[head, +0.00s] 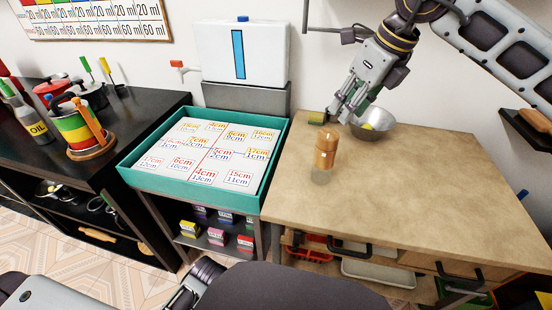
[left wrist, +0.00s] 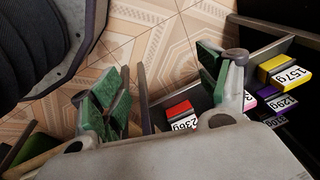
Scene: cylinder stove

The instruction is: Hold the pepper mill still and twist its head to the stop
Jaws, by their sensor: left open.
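The mill is not in the left wrist view.
A metal bowl (head: 373,124) and a small olive block (head: 316,118) are at the counter's back, close to my right gripper. A teal tray (head: 128,175) with number cards is left of the counter. Labelled boxes (left wrist: 285,70) sit on the shelf below. The counter's right side is clear.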

